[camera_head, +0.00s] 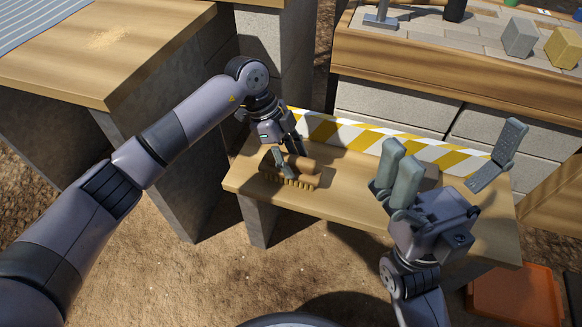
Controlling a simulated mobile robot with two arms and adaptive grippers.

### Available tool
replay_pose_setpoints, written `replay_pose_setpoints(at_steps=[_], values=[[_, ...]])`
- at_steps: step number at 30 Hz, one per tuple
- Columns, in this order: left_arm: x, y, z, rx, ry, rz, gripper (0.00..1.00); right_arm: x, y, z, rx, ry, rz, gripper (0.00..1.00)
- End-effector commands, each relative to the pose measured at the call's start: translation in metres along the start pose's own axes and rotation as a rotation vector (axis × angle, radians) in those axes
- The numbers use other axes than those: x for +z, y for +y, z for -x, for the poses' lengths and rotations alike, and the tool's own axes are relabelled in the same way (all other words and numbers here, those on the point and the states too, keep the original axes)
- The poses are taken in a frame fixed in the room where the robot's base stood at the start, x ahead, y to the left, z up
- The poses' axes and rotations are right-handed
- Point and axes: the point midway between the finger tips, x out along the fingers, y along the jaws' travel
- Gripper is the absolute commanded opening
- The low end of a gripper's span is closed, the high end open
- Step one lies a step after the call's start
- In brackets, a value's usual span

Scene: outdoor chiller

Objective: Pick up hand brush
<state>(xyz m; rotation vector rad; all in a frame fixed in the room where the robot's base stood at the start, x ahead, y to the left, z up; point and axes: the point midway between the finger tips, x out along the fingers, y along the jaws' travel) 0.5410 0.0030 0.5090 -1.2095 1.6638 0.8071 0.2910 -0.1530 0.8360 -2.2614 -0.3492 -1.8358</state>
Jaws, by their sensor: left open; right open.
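The hand brush (303,172) lies on the low wooden bench, near its left end. It has a brown wooden body and tan bristles along the side facing me. My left gripper (287,160) is open and right at the brush, with its fingers over the brush's left part. I cannot tell whether the fingers touch it. My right gripper (450,165) is open and empty, raised over the right part of the bench, with its fingers spread wide.
The low bench (350,196) has yellow-and-white striped tape (385,141) along its back. A higher wooden counter (100,55) stands at the left. A block-built counter (440,70) behind carries several objects, including a grey block (519,37). An orange container (515,297) is at lower right.

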Motion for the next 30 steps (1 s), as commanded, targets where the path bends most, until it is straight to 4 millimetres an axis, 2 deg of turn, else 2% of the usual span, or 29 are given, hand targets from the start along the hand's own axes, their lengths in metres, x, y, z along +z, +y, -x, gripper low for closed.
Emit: replay_pose_setpoints(at_steps=[13,30], values=[[0.0013,0.0003,-0.0022,0.001,-0.001,0.001,0.47,-0.0006,0.0001,-0.0027,0.000,0.000,0.000,1.00],[0.0012,0.0004,-0.0023,0.001,-0.001,0.000,0.09,-0.0007,0.0001,-0.0027,0.000,0.000,0.001,1.00]])
